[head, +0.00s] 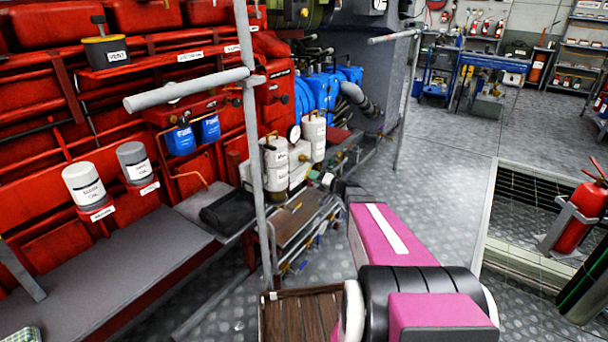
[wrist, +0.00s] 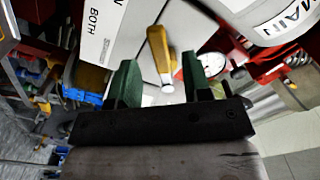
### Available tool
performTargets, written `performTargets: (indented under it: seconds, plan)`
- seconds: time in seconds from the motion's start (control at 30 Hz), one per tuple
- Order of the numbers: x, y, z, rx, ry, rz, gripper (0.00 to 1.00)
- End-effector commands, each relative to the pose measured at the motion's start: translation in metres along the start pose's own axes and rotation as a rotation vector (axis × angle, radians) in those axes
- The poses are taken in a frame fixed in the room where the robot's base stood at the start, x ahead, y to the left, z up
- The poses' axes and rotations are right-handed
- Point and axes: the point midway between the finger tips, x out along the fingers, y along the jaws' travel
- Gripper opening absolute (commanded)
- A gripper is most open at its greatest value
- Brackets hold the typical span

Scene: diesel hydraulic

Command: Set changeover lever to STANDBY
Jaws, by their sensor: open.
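In the wrist view, a brass-yellow lever (wrist: 160,55) stands out from a white plate (wrist: 118,30) marked "BOTH". Its rounded end points down toward my gripper. My gripper (wrist: 159,64) is open, with one green fingertip on each side of the lever in the picture. Neither finger visibly touches it, and I cannot tell whether the lever is fully between them in depth. No STANDBY mark is readable. In the head view, my pink arm reaches toward the white filter canisters (head: 276,167); my fingers and the lever are not clear there.
In the wrist view, a white canister marked "MAIN" (wrist: 285,18) is close at upper right, and a round gauge (wrist: 212,63) is behind the right finger. In the head view, a grey vertical post (head: 255,150) stands left of my arm. Open floor (head: 440,190) lies right.

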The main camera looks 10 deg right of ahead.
Motion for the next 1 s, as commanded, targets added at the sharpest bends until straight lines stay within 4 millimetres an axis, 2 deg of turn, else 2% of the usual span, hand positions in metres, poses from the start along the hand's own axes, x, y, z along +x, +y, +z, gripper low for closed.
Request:
performTargets:
  seconds: [0.1, 0.3, 0.5, 0.77, 0.87, 0.9, 1.0]
  plan:
    - [0.024, 0.001, 0.0, 0.0, -0.002, -0.001, 0.45]
    - [0.049, 0.001, 0.0, 0.001, -0.001, 0.0, 0.45]
    - [0.059, 0.001, 0.0, 0.001, 0.0, 0.001, 0.45]
    - [0.059, 0.0, 0.0, 0.001, 0.0, 0.001, 0.45]
    - [0.059, 0.0, 0.0, 0.001, 0.0, 0.001, 0.15]
    - [0.059, 0.0, 0.0, 0.001, 0.0, 0.001, 0.02]
    - [0.059, 0.0, 0.0, 0.001, 0.0, 0.001, 0.0]
